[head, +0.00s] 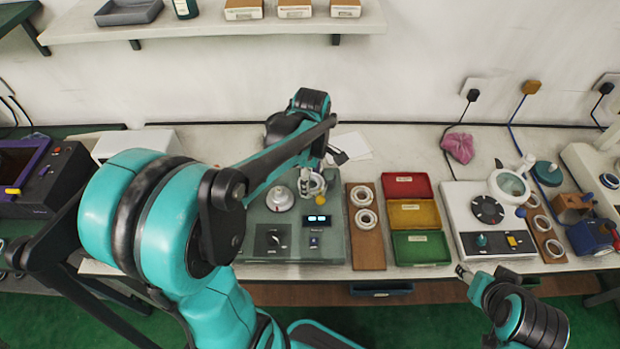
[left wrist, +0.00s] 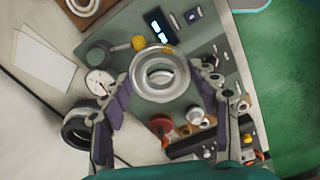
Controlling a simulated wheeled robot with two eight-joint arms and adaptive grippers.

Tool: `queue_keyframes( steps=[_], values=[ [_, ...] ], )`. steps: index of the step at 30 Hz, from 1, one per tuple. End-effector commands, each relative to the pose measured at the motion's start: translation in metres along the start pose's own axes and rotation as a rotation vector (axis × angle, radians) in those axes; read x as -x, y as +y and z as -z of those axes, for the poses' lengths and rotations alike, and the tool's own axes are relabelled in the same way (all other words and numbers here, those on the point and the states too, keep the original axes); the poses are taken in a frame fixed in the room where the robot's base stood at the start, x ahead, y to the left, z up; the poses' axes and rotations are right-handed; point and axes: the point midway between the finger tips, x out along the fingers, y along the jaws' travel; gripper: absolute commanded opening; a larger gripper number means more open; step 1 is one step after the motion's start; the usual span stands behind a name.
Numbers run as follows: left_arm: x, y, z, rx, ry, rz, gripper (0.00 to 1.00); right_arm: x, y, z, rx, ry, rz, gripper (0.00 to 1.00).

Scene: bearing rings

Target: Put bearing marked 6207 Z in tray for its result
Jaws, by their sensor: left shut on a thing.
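My left gripper (head: 314,178) is shut on a metal bearing ring (head: 316,185), above the grey-green test device (head: 290,225). In the left wrist view the ring (left wrist: 160,84) sits between the two fingers, over the device's panel; its marking cannot be read. Red (head: 407,184), yellow (head: 415,213) and green (head: 420,248) trays stand in a column to the right; their labels are too small to read. My right gripper (head: 464,272) is by the table's front edge, well away from the ring; its jaws are too small to judge.
A wooden board (head: 366,250) with bearing rings lies between the device and the trays. A white instrument (head: 488,225) with a magnifier stands right of the trays. Another ring board (head: 549,245) is farther right. A dial gauge and knobs stand up from the device.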

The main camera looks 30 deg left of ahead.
Motion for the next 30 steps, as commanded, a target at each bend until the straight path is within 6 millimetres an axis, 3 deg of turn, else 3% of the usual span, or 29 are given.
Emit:
queue_keyframes(
  steps=[15, 30],
  values=[
    [0.029, 0.0, 0.0, 0.0, 0.0, 0.0, 0.18, 0.019, 0.0, 0.013, 0.0, 0.0, 0.0, 0.47],
    [0.021, 0.006, -0.004, -0.024, 0.0, 0.0, 0.18, 0.013, 0.0, 0.009, 0.0, 0.0, 0.0, 0.47]
  ],
)
